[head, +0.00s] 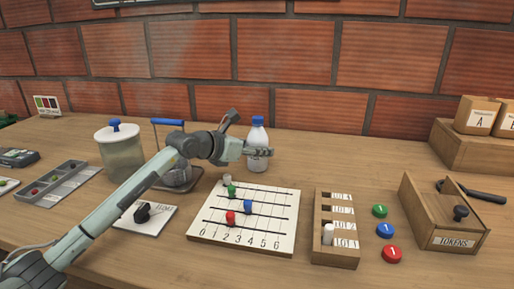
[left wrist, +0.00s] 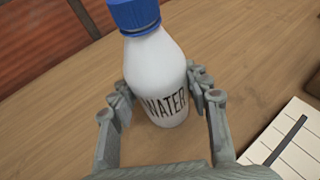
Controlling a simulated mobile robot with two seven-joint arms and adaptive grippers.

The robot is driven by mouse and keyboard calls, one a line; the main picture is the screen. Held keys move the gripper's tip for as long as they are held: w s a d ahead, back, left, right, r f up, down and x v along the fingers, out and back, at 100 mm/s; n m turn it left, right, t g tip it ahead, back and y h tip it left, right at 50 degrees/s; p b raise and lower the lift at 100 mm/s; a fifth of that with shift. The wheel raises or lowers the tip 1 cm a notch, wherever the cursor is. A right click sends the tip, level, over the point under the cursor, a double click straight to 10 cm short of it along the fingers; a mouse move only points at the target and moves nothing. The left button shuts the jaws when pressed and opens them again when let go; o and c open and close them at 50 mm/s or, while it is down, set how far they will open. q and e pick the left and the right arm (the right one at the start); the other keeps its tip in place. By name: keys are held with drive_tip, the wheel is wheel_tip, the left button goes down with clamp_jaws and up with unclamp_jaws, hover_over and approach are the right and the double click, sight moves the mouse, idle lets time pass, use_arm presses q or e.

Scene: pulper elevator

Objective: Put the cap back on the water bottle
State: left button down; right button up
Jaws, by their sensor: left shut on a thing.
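The water bottle (head: 258,150) is white with a blue cap (head: 258,121) on its top. It stands upright at the back of the wooden table. In the left wrist view the bottle (left wrist: 160,75) shows the word WATER, and the blue cap (left wrist: 134,14) sits on its neck; whether it is fully screwed down cannot be told. My left gripper (head: 262,152) reaches in from the left, and its fingers (left wrist: 162,98) are shut around the bottle's lower body, one on each side. My right gripper does not show.
A white numbered board (head: 270,238) with colored pegs lies in front of the bottle. Left of it are a lidded jar (head: 120,155) and a blue-handled container. A slotted wooden box (head: 335,258), colored discs (head: 385,230) and a TOKENS box (head: 440,225) lie right. Table right of the bottle is clear.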

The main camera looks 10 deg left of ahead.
use_arm(q)
drive_tip(key=c, duration=1)
unclamp_jaws()
drive_tip(key=shift+f, duration=0.1)
drive_tip(key=shift+c, duration=0.2)
drive_tip(key=o, duration=0.3)
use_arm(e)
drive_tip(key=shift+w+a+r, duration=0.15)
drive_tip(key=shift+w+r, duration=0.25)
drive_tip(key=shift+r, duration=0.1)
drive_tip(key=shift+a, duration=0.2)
